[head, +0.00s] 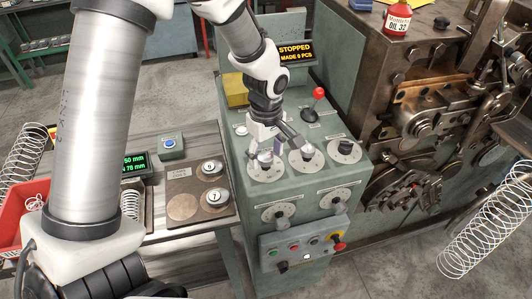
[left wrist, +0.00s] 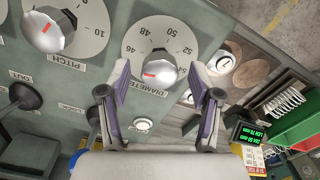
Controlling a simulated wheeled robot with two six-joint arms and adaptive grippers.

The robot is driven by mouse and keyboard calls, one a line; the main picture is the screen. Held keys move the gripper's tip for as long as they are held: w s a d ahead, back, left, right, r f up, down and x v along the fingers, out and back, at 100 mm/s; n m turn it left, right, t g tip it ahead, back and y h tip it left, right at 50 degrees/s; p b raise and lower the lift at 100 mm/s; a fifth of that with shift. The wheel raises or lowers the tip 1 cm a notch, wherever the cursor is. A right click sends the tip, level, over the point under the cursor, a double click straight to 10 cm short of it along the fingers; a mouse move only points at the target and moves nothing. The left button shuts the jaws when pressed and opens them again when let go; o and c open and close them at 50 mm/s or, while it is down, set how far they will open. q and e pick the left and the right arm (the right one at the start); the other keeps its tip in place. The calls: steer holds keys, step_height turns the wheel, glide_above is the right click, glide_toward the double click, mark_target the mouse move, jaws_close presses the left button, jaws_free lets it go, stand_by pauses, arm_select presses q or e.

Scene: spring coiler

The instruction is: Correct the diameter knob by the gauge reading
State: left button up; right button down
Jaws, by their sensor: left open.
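The diameter knob (left wrist: 158,68) is a silver knob with a red mark on a white dial labelled DIAMETER in the left wrist view. In the head view this knob (head: 265,157) is the leftmost of three on the green console's top. My left gripper (head: 263,143) is open just above it. In the left wrist view the fingertips (left wrist: 160,82) stand apart at either side of the knob; contact cannot be told. The gauge display (head: 134,163) has green digits, apparently 50 mm and 76 mm, partly covered by my arm. It also shows in the left wrist view (left wrist: 252,134).
The pitch knob (left wrist: 48,30) is beside the diameter dial. A red-topped lever (head: 318,95) and a STOPPED sign (head: 296,52) are behind. The coiling machine (head: 425,110) stands close on the right.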

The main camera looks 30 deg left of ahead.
mark_target(266, 156)
arm_select(q)
step_height(266, 156, up, 12)
steer(key=shift+f, duration=0.2)
steer(key=shift+w+a, duration=0.1)
steer(key=shift+a, duration=0.05)
